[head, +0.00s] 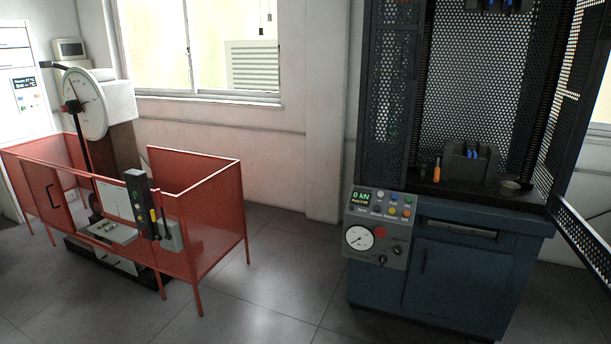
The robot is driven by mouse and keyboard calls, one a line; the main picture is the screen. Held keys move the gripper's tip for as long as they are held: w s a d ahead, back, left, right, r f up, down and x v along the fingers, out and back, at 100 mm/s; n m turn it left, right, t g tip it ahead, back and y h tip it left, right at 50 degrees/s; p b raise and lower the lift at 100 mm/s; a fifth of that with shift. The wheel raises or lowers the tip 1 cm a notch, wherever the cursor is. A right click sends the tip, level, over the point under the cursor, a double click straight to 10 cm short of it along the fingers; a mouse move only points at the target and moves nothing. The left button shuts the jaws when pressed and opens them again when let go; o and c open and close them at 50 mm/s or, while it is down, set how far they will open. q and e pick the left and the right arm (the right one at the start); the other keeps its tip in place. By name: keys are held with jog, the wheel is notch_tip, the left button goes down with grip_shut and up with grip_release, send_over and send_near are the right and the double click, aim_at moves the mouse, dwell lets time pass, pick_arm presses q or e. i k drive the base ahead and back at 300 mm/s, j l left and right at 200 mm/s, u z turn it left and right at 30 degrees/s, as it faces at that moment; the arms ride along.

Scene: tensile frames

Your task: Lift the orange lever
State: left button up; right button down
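A small upright orange handle (436,170) stands on the dark bed of the blue test machine (460,275) at the right, just left of a dark grip block with blue parts (470,162). It looks like a lever, but it is too small to tell how it is fixed. A small yellow handle (153,215) shows on the control box by the red guard at the left. Neither of my grippers is in view.
A red guard fence (215,205) surrounds a pendulum machine with a round dial (85,105). The blue machine's perforated door (590,225) stands open at the right. Its front panel (378,230) has a gauge and buttons. Grey floor (285,270) between the machines is clear.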

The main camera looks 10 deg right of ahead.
aim_at(438, 155)
jog(key=i+l+z, duration=0.4)
jog(key=i, duration=0.3)
jog(key=i+l+z, duration=0.1)
jog(key=i+z, duration=0.3)
jog(key=i, duration=0.3)
jog(key=i+j+z, duration=0.1)
jog(key=i+z, duration=0.35)
jog(key=i, duration=0.3)
jog(key=i+l+u, duration=0.2)
jog(key=i+l, duration=0.25)
jog(key=i, duration=0.15)
